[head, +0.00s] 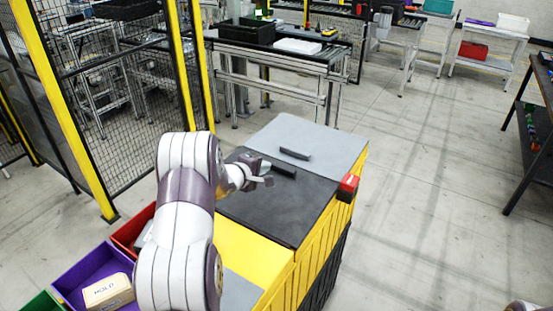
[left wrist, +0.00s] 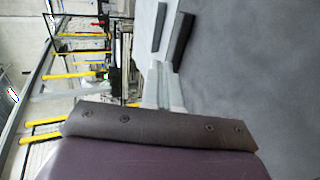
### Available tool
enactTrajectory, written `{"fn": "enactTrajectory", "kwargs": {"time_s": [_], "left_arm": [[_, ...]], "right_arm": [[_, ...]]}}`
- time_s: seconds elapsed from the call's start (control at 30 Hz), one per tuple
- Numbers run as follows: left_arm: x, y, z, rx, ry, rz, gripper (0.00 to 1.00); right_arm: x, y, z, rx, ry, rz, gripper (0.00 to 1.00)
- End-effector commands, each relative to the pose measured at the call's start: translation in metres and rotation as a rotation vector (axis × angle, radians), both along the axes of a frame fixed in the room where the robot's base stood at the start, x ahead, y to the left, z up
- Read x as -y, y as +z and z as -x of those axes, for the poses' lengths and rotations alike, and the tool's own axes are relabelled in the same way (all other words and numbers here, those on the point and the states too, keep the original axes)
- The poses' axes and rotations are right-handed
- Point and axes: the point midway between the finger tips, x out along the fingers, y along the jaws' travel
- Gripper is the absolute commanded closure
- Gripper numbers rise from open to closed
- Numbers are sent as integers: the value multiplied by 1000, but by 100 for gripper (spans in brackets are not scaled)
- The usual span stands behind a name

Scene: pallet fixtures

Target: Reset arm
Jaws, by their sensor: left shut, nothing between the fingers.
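My left arm, white and purple-grey, comes up from the bottom left in the head view. Its small grey left gripper (head: 265,181) hangs over the dark panel (head: 275,205) on top of the yellow cart, close to a black bar handle (head: 282,171). The gripper is shut and empty; I cannot tell whether it touches the handle. In the left wrist view, the light grey fingers (left wrist: 164,85) show beyond the wrist edge, beside a broad grey surface (left wrist: 250,70).
The yellow cart (head: 318,240) also has a grey panel (head: 310,138) and a red-and-black corner part (head: 348,187). Purple (head: 85,272) and red (head: 128,232) bins sit left of my arm. A mesh fence (head: 110,85) stands behind.

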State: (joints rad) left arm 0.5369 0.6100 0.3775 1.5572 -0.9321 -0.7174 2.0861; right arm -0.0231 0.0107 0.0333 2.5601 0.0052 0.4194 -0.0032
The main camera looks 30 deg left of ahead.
Motion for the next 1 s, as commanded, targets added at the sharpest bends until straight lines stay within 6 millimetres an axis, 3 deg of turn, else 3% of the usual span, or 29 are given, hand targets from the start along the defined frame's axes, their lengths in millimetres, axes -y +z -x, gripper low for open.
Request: {"fn": "enactTrajectory", "kwargs": {"time_s": [0.23, 0.37, 0.47, 0.6, 0.8, 0.83, 0.87, 0.9, 1.0], "left_arm": [[6, 4, 2, -13, -6, -48, 100], [37, 17, 21, -123, -62, -314, 100], [78, 24, 64, -298, -207, -602, 100], [138, 20, 156, -537, -565, -893, 100], [201, 11, 285, -668, -1135, -1050, 100], [207, 2, 299, -673, -1203, -1053, 100], [205, -33, 300, -690, -1205, -1042, 100], [206, -51, 303, -705, -1218, -1032, 100], [207, -75, 310, -734, -1246, -1013, 100]], "right_arm": [[0, 0, 0, 0, 0, 0, 13], [0, 0, 0, 0, 0, 0, 13], [0, 0, 0, 0, 0, 0, 13], [0, 0, 0, 0, 0, 0, 13], [0, 0, 0, 0, 0, 0, 13], [0, -8, 0, 1, 0, 0, 13], [0, -38, -1, 3, 0, 0, 13], [0, -54, 0, 1, 0, 0, 13], [0, -74, 1, -2, 0, 0, 13]]}}
